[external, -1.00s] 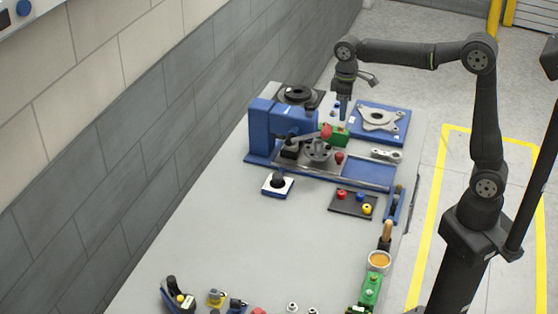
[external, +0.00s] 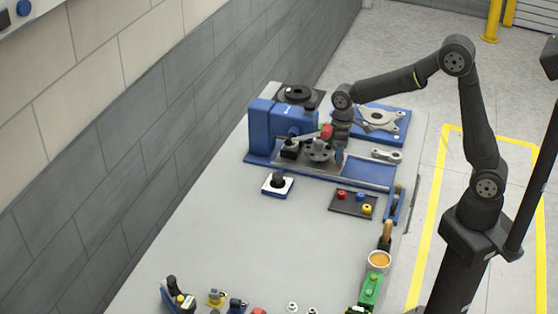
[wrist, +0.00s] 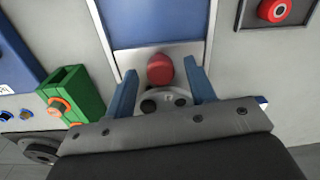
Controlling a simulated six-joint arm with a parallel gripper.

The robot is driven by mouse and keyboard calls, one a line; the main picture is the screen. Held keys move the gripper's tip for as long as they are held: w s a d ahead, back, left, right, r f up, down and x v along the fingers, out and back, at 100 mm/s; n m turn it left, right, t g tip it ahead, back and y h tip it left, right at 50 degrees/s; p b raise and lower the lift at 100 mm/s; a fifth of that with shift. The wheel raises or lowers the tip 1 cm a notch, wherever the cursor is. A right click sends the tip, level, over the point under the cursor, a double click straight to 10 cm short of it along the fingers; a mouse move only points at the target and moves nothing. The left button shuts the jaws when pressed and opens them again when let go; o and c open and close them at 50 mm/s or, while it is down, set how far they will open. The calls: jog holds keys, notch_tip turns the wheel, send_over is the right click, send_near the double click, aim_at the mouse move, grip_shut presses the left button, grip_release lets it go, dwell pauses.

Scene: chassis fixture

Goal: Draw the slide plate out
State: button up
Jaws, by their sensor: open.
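The slide plate is a blue panel (wrist: 160,22) between pale rails in the wrist view. In the external view it shows as a flat blue strip (external: 365,175) along the fixture's front right. A red knob (wrist: 160,70) stands at the plate's near end. My gripper (wrist: 162,76) is open, with one blue finger on each side of the knob and visible gaps to it.
A green block (wrist: 75,95) with an orange knob stands left of my gripper in the wrist view. A dark tray (external: 343,208) with coloured knobs lies in front of the fixture. A blue board with a grey part (external: 380,117) lies behind. The table's middle is clear.

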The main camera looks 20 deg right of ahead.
jog(key=shift+f, duration=0.2)
jog(key=shift+c, duration=0.2)
grip_shut()
jog(key=s+d, duration=1.1)
jog(key=shift+o, duration=0.2)
grip_release()
jog(key=shift+r, duration=0.1)
